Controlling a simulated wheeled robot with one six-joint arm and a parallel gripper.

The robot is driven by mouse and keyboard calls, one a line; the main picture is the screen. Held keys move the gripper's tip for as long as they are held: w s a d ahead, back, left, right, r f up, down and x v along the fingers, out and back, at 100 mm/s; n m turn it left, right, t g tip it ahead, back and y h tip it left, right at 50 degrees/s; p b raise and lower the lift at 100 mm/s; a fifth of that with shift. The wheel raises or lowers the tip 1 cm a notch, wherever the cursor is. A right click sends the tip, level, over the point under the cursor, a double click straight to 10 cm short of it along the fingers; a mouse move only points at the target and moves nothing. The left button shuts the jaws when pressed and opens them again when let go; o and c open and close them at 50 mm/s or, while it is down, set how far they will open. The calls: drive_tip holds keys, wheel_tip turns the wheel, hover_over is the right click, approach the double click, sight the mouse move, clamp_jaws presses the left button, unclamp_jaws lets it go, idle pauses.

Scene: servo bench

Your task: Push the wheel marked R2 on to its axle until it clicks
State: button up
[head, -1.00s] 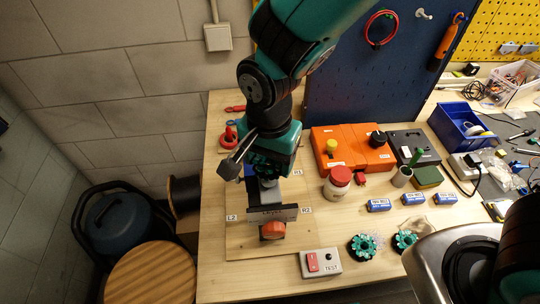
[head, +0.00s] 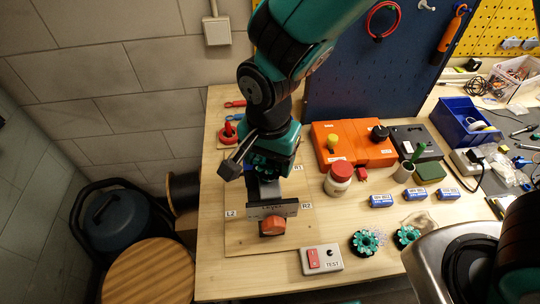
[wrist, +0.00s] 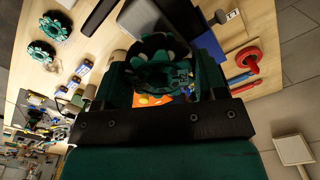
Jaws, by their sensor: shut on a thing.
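My gripper (wrist: 160,85) is shut on a teal and black toothed wheel (wrist: 158,62), seen between its fingers in the wrist view. In the head view my gripper (head: 268,168) hangs over the far part of a small cart (head: 271,210) with a dark bar and an orange end. The cart stands on a wooden board (head: 240,240) with labels L2, R1 and R2 (head: 307,206). My gripper hides the cart's far end, and I cannot make out the R2 axle or whether the wheel touches the cart.
Two more teal wheels (head: 365,243) lie right of the board, near a grey TEST box (head: 321,259). A red-lidded jar (head: 338,179), blue batteries (head: 381,201) and orange boxes (head: 365,150) stand to the right. The board's near left is clear.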

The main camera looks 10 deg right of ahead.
drive_tip(key=shift+f, duration=0.1)
idle(0.3)
drive_tip(key=shift+f+b, duration=0.55)
drive_tip(key=shift+f, duration=0.15)
drive_tip(key=shift+f, duration=0.35)
idle(0.5)
drive_tip(key=o, duration=1.1)
drive_tip(key=shift+c, duration=0.3)
drive_tip(key=shift+r, duration=0.1)
